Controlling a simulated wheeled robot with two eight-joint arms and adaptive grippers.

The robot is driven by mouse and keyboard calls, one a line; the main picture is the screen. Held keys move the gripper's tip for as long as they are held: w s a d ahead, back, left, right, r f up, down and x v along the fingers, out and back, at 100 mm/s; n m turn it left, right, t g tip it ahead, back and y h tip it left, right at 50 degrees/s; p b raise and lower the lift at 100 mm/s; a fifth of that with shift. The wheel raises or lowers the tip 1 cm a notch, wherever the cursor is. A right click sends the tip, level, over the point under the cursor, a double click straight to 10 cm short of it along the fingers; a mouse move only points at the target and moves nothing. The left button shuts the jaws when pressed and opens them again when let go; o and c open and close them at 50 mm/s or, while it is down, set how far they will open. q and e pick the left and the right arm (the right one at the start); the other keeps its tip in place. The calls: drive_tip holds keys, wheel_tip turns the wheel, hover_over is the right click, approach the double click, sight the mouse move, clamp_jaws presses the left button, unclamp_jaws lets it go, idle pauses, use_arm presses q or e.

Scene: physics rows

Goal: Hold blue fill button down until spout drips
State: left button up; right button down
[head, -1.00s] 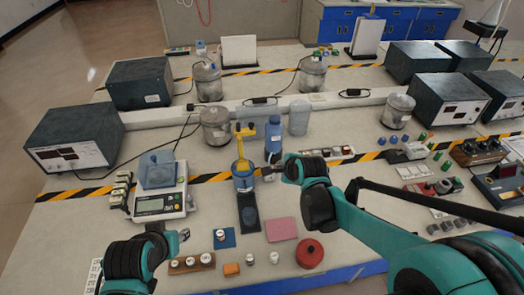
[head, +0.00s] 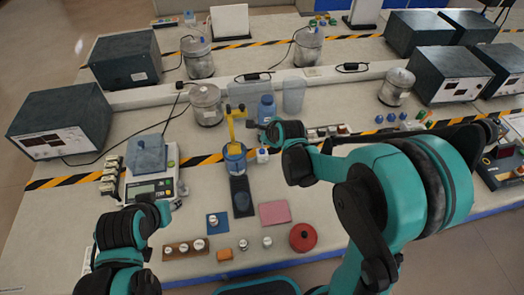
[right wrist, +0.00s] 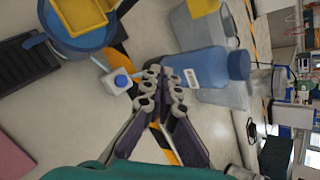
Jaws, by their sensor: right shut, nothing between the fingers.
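The blue fill button (right wrist: 121,81) sits on a small white block (head: 262,158), just right of a blue container (head: 235,165). A yellow spout (head: 236,113) stands over that container; no drip can be made out. My right gripper (head: 264,138) is shut and empty, just behind and above the block in the head view. In the right wrist view its fingertips (right wrist: 160,88) are to the right of the button and appear apart from it. My left gripper (head: 166,210) is at the lower left, near the scale; its fingers are too small to judge.
A blue bottle (head: 266,107) and a clear container (head: 294,96) stand close behind my right gripper. A dark tray (head: 241,197), a pink pad (head: 274,213) and a red round pot (head: 303,237) lie in front. A scale (head: 152,188) stands left.

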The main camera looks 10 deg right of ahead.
sight(263, 152)
wheel_tip(263, 152, down, 8)
drive_tip(key=b, duration=0.6)
drive_tip(key=shift+f, duration=0.1)
drive_tip(key=shift+f+b, duration=0.15)
drive_tip(key=shift+b, duration=0.15)
idle(0.8)
drive_tip(key=shift+f+b, duration=0.3)
drive_tip(key=shift+f+b, duration=0.4)
drive_tip(key=shift+f, duration=0.05)
idle(0.6)
idle(3.1)
drive_tip(key=shift+r+p, duration=0.7)
drive_tip(key=shift+r, duration=0.25)
drive_tip(key=shift+r+p, duration=1.95)
drive_tip(key=shift+r, duration=0.55)
